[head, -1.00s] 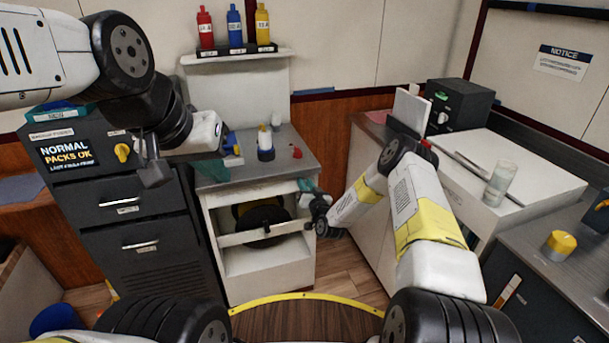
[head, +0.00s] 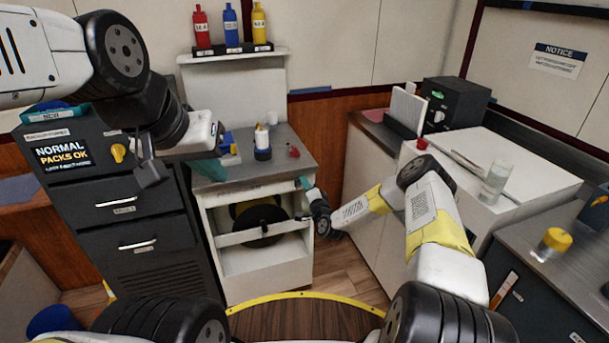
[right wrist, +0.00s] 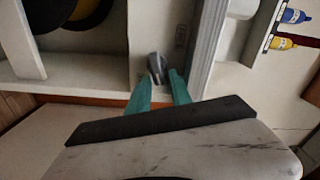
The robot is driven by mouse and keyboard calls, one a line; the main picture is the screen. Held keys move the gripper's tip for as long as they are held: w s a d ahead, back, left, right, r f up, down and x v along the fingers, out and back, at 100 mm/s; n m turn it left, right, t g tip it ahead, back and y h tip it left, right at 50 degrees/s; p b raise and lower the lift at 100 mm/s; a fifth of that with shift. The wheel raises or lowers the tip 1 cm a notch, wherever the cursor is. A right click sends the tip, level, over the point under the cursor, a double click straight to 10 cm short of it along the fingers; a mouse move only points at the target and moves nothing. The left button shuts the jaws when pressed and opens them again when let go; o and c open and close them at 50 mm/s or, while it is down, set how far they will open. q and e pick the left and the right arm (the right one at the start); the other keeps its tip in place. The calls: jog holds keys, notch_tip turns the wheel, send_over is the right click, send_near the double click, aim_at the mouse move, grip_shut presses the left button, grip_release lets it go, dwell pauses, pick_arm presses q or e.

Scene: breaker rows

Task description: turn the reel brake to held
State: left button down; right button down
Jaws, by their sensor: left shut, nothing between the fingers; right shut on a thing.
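The reel brake shows in the right wrist view as a small grey knob (right wrist: 155,66) on the white cabinet front, beside a small label too blurred to read. My right gripper (right wrist: 159,82) has its teal fingertips on either side of the knob, closed on it. In the head view this gripper (head: 304,184) is at the cabinet's upper right front edge and the knob is hidden. The black and yellow reel (head: 262,236) sits in the open cabinet, behind a white crossbar. My left gripper (head: 210,169) is shut and empty, over the left part of the cabinet top.
A dark drawer unit (head: 128,219) stands left. A white-topped counter (head: 520,165) is at right. Bottles (head: 231,27) stand on the shelf.

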jog(key=shift+d+f+m, duration=0.1)
jog(key=shift+f+m, duration=0.1)
jog(key=shift+m, duration=0.65)
jog(key=shift+f+m, duration=0.15)
jog(key=shift+m, duration=0.7)
jog(key=c, duration=1.4)
grip_release()
jog(key=shift+s, duration=0.1)
jog(key=v, duration=0.7)
jog(key=shift+s, duration=0.3)
jog(key=shift+d, duration=0.1)
